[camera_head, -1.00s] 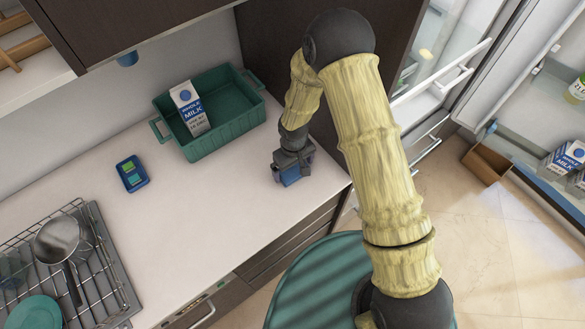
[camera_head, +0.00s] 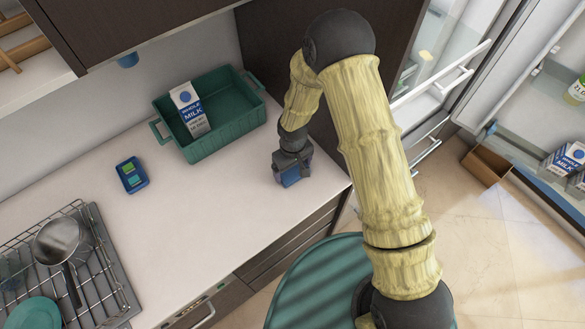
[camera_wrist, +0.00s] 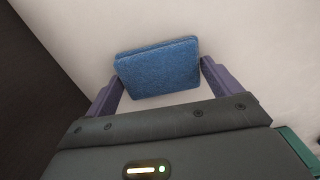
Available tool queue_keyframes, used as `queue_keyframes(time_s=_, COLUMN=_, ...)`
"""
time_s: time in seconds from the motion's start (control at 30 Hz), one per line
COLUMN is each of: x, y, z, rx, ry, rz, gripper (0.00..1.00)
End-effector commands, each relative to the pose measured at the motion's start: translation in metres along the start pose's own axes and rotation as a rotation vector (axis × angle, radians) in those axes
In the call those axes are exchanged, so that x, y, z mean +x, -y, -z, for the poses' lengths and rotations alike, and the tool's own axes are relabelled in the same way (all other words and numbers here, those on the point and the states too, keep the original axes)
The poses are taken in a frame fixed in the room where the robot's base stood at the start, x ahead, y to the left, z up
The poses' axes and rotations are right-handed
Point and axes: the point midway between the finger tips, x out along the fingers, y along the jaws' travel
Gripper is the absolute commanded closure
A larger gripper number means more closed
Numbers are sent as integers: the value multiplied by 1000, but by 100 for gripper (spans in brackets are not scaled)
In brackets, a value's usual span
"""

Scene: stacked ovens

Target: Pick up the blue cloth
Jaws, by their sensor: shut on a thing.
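The blue cloth (camera_wrist: 157,66) is a thick, folded, rectangular pad. In the wrist view it sits between the two purple fingers of my gripper (camera_wrist: 160,80), which is shut on it. In the head view my gripper (camera_head: 291,168) points down over the right part of the white counter, and the cloth's blue side (camera_head: 290,179) shows at its fingertips. I cannot tell whether the cloth still touches the counter.
A green bin (camera_head: 228,125) with a milk carton (camera_head: 190,110) leaning in it stands behind and left of my gripper. The counter's middle is clear.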

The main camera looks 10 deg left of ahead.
Motion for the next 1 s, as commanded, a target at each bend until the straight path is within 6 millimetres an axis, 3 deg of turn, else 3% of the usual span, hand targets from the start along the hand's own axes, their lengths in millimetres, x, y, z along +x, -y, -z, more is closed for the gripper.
queue_keyframes(time_s=0.27, x=-26, y=0, z=1, rx=2, ry=-4, rz=0, gripper=32)
queue_keyframes(time_s=0.63, x=-86, y=0, z=1, rx=1, ry=-4, rz=-1, gripper=32)
queue_keyframes(time_s=1.0, x=-98, y=0, z=0, rx=0, ry=0, rz=0, gripper=32)
